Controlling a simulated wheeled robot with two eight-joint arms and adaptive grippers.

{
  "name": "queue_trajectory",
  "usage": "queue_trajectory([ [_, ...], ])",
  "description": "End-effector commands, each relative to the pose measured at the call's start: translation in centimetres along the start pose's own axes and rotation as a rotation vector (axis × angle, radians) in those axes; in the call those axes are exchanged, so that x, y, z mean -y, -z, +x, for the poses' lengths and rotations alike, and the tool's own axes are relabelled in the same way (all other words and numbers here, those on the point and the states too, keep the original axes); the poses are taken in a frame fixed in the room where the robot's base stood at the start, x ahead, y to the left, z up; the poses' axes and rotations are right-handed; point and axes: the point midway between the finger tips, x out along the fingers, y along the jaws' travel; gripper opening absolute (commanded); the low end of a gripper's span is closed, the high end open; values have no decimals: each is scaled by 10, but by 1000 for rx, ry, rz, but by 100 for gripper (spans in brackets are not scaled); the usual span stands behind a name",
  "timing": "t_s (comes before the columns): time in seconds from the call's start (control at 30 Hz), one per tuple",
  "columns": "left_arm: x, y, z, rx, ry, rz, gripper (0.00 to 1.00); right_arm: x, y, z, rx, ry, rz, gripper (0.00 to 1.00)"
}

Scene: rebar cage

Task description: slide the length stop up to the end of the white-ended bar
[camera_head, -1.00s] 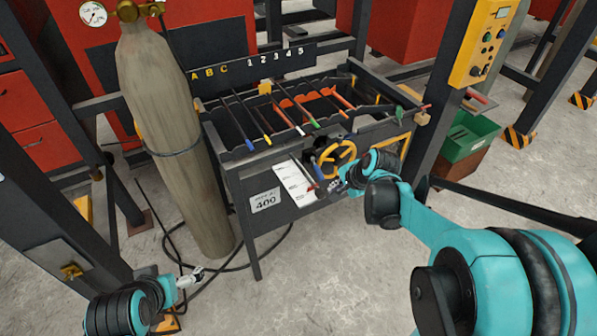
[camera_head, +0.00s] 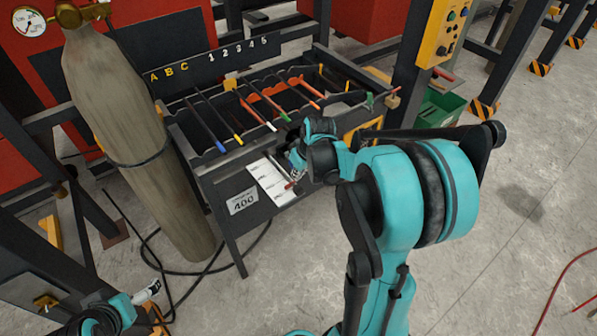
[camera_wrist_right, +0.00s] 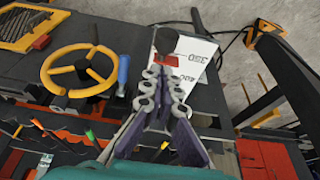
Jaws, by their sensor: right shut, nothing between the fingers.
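The white-ended bar (camera_head: 271,126) lies in the rack among several bars with coloured ends, its white tip towards me. In the right wrist view, a black round knob with a red block (camera_wrist_right: 166,61), seemingly the length stop, sits over the white scale card (camera_wrist_right: 195,58) marked 350 and 400. My right gripper (camera_wrist_right: 165,82) is shut and empty, its fingertips close to the red block; contact cannot be told. In the head view my right gripper (camera_head: 297,172) is beside the card, partly hidden by its arm. My left gripper (camera_head: 152,289) is low at the left, away from the rack.
A yellow handwheel (camera_wrist_right: 82,70) and a blue handle (camera_wrist_right: 123,74) are close to the left of my right fingers. A gas cylinder (camera_head: 130,130) stands left of the rack. A dark post with a yellow control box (camera_head: 438,32) rises at the right.

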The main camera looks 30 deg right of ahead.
Motion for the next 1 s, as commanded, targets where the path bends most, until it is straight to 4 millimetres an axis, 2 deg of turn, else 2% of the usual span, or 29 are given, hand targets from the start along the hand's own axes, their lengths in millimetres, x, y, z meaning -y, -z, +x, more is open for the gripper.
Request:
queue_trajectory([
  [0.03, 0, -4, 5, 0, 0, 0, 100, 0, -1, 13, 0, 0, -1, 0],
  [0.1, 0, -6, 8, 0, 0, 0, 100, 0, 0, 24, 0, 0, 0, 0],
  [0.3, 0, -9, 12, 0, 0, 0, 100, 0, 0, 43, -1, 0, 1, 0],
  [0.7, 0, -9, 13, 0, 0, 0, 100, 0, 0, 46, -1, 0, 2, 0],
  [0.9, 0, -9, 13, 0, 0, 0, 100, 0, -14, 41, 0, 0, 2, 0],
  [1.0, 0, -9, 13, 0, 0, 0, 100, 0, -14, 41, 0, 0, 2, 0],
])
